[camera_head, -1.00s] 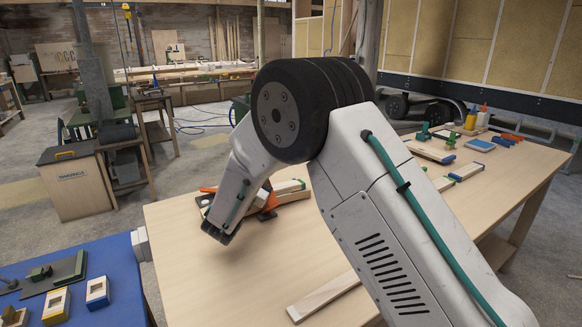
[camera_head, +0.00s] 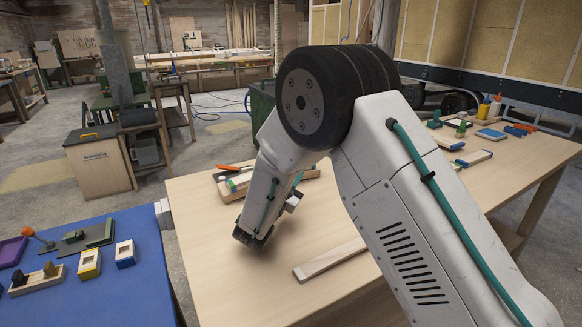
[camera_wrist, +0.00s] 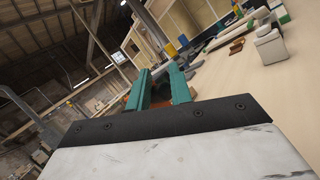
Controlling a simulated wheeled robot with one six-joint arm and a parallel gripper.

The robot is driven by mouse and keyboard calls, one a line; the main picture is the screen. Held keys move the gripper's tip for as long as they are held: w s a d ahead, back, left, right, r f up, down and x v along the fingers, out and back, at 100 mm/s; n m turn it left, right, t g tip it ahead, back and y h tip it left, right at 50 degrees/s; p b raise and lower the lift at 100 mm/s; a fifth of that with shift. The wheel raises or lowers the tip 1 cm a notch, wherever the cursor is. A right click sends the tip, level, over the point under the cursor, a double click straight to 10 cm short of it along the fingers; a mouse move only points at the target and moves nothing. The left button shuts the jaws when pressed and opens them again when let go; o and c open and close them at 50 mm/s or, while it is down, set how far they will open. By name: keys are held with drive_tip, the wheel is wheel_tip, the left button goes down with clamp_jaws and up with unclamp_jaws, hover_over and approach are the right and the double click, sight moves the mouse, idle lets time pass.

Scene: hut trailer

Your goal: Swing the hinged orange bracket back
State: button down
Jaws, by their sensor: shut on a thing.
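My gripper (camera_wrist: 161,80) shows in the wrist view as two teal fingers standing up from a black plate. A small patch of the orange bracket (camera_wrist: 160,103) shows low between them, and the fingers are closed on it. Most of the bracket is hidden by the fingers and plate, so its hinge and angle cannot be told. In the head view my arm covers the fingers and the bracket. A wooden board (camera_head: 222,186) with an orange-handled item (camera_head: 234,167) shows just behind my arm on the pale wooden table (camera_head: 215,262).
A loose wooden strip (camera_head: 330,258) lies right of my wrist. Blocks and bottles (camera_head: 489,108) stand at the table's far right. A blue table (camera_head: 120,285) with small blocks stands at left. Bare tabletop lies in front of my wrist.

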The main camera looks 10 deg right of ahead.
drive_tip(key=shift+s+d+f, duration=0.1)
drive_tip(key=shift+d+f, duration=0.05)
drive_tip(key=shift+f, duration=0.3)
drive_tip(key=shift+s+d+f, duration=0.1)
drive_tip(key=shift+f, duration=0.35)
drive_tip(key=c, duration=1.3)
unclamp_jaws()
drive_tip(key=shift+w+d, duration=0.1)
drive_tip(key=shift+c, duration=0.2)
drive_tip(key=shift+y, duration=0.3)
drive_tip(key=shift+a, duration=0.2)
drive_tip(key=s+a, duration=1)
drive_tip(key=s, duration=0.3)
drive_tip(key=shift+s+f, duration=0.15)
drive_tip(key=shift+f, duration=0.1)
